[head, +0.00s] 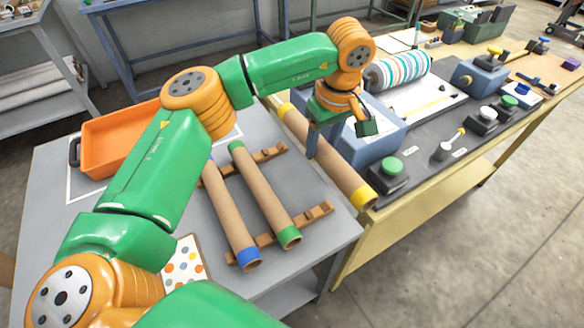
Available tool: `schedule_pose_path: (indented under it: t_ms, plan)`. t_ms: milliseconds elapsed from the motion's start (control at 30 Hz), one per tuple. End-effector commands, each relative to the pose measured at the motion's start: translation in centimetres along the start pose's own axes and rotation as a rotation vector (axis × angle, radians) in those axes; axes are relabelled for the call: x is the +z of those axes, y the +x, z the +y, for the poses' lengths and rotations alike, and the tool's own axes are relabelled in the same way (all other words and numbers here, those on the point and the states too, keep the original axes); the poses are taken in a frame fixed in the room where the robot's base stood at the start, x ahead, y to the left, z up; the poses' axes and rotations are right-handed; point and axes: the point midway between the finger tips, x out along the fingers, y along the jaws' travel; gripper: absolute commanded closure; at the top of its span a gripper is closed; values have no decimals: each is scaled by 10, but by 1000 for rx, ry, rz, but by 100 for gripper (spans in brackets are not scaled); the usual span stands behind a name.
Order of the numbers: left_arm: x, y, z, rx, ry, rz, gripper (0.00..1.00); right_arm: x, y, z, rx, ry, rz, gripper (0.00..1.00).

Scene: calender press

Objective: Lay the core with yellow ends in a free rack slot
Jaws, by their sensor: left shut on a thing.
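The core with yellow ends (333,171) is a brown tube, slanting from upper left to lower right. My left gripper (318,143) is shut on it around its upper middle, hiding part of it. The core appears above the right edge of the grey table, beside the press bench. The rack has two notched wooden rails (317,214). A core with blue ends (226,212) and a core with green ends (263,192) lie across them. The rails run on a little to the right of the green-ended core, with bare notches there. My right gripper is not in view.
An orange tray (112,138) stands on the grey table (318,245), partly behind my left arm. The bench to the right holds a blue machine block (382,143), a green button box (392,172) and a striped roll (398,71). A dotted sheet (187,262) lies near the front.

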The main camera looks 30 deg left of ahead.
Motion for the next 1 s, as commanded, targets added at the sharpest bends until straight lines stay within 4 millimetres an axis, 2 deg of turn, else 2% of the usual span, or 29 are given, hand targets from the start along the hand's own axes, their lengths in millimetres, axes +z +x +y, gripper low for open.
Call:
schedule_pose_path:
  t_ms: [33,200,367,500,867,900,1000]
  plan:
    - [-9,10,-11,-5,-3,-1,100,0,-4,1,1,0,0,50]
    - [-22,46,-29,-3,-1,-2,100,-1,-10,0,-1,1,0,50]
    - [-30,68,-41,-5,0,-2,100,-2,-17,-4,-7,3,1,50]
    - [-25,91,-39,-4,1,-1,100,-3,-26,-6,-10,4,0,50]
    - [-24,100,-38,0,0,0,100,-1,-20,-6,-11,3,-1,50]
    - [-24,99,-38,0,0,0,40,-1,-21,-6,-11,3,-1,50]
    - [-24,98,-38,0,0,0,19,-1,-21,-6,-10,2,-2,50]
